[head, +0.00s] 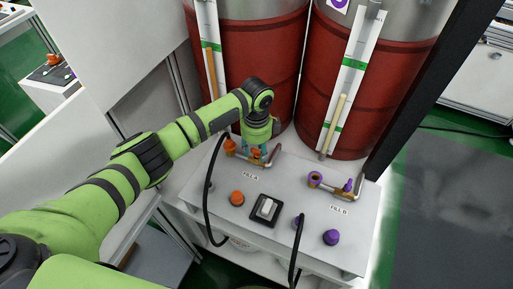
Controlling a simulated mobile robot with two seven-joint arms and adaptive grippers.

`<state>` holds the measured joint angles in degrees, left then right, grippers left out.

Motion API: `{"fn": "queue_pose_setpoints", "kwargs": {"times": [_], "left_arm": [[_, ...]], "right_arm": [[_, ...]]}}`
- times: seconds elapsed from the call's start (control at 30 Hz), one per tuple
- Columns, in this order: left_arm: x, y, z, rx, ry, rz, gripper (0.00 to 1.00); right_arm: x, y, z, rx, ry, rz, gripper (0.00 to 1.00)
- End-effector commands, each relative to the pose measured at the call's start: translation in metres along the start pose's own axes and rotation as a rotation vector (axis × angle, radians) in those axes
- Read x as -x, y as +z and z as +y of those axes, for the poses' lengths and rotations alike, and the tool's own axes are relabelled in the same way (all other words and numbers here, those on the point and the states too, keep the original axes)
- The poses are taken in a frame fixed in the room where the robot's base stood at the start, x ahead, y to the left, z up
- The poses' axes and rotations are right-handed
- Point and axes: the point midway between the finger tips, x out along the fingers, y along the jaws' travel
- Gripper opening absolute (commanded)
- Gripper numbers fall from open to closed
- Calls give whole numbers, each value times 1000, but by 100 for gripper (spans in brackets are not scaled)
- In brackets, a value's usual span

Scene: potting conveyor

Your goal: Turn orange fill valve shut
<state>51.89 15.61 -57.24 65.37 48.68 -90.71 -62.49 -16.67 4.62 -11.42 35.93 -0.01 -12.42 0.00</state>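My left arm reaches in from the left, and my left gripper (255,150) points down at the back of the FILL A side of the white panel. The small orange fill valve (257,155) sits on a metal pipe right at the fingertips. The fingers are small and partly hidden by the wrist and valve, so I cannot tell whether they are closed on it or only beside it. The handle's exact angle is too small to read. My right gripper is out of view.
The panel (290,245) also carries an orange button (237,198), a rocker switch (265,209), a purple button (331,237) and a purple valve (347,187) on FILL B. Black hoses (207,205) loop over its front. Two red drums (265,65) with level gauges stand close behind.

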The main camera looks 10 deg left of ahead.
Motion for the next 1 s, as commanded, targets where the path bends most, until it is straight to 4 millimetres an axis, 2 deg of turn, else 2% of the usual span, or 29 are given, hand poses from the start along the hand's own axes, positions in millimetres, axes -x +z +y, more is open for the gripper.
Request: {"fn": "queue_pose_setpoints", "kwargs": {"times": [0.03, 0.1, 0.57, 0.77, 1.0], "left_arm": [[0, 0, 0, 0, 0, 0, 22], [0, 0, 0, 0, 0, 0, 0], [2, -1, 1, 43, 3, 2, 0], [3, -2, 1, 154, 5, 2, 0], [4, -3, 1, 366, 6, 2, 0]], "right_arm": [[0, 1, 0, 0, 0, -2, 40], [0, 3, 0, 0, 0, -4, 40], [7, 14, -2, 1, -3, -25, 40], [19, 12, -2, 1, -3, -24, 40], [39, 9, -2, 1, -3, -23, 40]]}}
